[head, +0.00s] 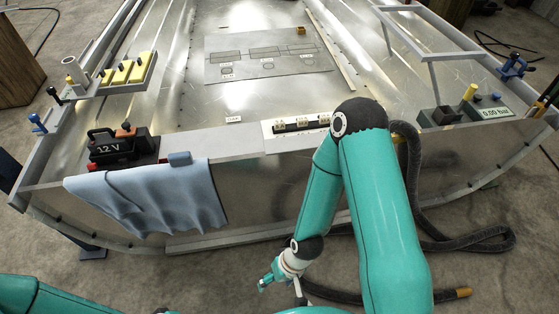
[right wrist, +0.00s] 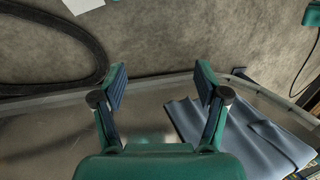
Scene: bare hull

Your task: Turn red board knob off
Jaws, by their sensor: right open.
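I cannot make out a red board knob for certain. A small orange-red knob (head: 127,126) sits by the black 12 V box (head: 115,147) on the hull's left front rim. A white panel (head: 268,130) with a dark strip and small labels lies on the middle of the front rim, partly behind my right arm. My right gripper (head: 270,280) hangs low in front of the hull, away from the panel and the box. In the right wrist view its two fingers (right wrist: 162,90) are apart with nothing between them. My left gripper is outside the picture.
A blue cloth (head: 150,195) hangs over the front rim; it also shows in the right wrist view (right wrist: 250,140). A dark hose (head: 410,180) lies at the right. A gauge box (head: 460,114) and a tray with yellow blocks (head: 140,68) sit at the sides.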

